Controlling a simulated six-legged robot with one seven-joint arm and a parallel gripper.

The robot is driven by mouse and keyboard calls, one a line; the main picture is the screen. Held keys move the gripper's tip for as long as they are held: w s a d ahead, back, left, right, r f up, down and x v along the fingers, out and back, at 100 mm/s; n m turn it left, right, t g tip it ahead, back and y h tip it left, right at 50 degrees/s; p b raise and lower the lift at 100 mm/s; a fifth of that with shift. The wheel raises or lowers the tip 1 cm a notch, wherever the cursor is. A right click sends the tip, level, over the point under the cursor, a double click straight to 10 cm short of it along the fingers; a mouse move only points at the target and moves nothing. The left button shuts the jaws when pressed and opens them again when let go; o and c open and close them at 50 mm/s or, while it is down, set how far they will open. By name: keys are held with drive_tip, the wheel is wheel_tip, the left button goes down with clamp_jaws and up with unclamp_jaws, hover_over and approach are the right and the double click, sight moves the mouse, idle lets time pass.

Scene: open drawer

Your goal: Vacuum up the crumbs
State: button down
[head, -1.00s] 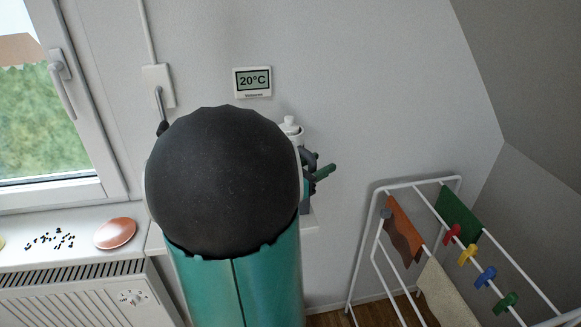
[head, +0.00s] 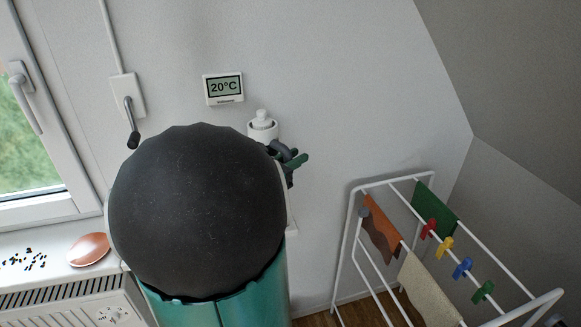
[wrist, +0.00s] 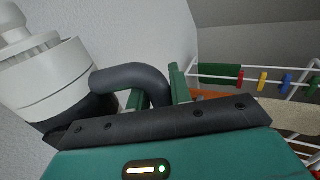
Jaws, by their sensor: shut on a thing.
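The crumbs (head: 22,260) are small dark bits scattered on the white window sill at the left edge of the head view. The handheld vacuum has a white body (head: 262,130) with a round knob-like end on top, partly hidden behind my own arm in the head view. In the wrist view its white body (wrist: 48,82) is at the left, with a dark curved handle (wrist: 128,76). My gripper (wrist: 158,92) is shut on that handle, its green fingers on both sides. In the head view my gripper (head: 293,163) shows only in part. The vacuum is well right of the crumbs.
A copper-coloured round object (head: 88,250) lies on the sill beside the crumbs. A radiator (head: 75,305) is under the sill. A window handle (head: 25,97) and a dark crank (head: 131,125) stick out. A drying rack (head: 400,250) with cloths and pegs stands at the right.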

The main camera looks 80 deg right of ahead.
wheel_tip(320, 180, up, 18)
drive_tip(key=shift+r, duration=0.15)
idle(1.4)
idle(1.1)
